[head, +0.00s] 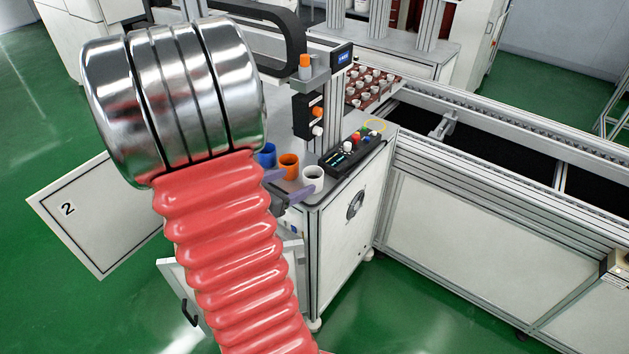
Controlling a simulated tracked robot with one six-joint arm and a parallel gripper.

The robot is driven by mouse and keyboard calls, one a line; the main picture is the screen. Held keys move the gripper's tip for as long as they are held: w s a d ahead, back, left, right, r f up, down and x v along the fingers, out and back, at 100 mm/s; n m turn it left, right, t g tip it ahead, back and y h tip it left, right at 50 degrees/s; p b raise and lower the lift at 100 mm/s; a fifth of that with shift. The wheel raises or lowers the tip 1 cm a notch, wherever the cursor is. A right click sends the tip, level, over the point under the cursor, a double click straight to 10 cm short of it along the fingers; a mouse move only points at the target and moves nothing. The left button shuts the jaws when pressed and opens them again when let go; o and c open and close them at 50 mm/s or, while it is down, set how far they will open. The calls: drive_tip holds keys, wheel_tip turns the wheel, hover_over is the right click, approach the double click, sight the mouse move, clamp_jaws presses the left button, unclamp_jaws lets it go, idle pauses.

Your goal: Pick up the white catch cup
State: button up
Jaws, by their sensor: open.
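The white catch cup (313,175) stands upright near the corner of the grey cabinet top. My gripper (304,180) is open, with its two purple-grey fingers reaching in from the left. One finger shows just left of the cup and the other just in front of its lower part. I cannot tell whether either finger touches the cup. The rest of my gripper is hidden behind my red and chrome arm.
An orange cup (289,166) and a blue cup (266,155) stand close by, left of the white cup. A black control box with buttons (350,156) is close on the right. A tray of small pots (371,85) lies behind, beside the conveyor (500,155).

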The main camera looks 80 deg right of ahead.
sight(319, 173)
drive_tip(key=shift+x, duration=2.2)
drive_tip(key=shift+s+x, duration=0.2)
drive_tip(key=shift+x, duration=2.4)
drive_tip(key=shift+a+f, duration=0.1)
drive_tip(key=shift+a, duration=0.05)
drive_tip(key=c, duration=1.1)
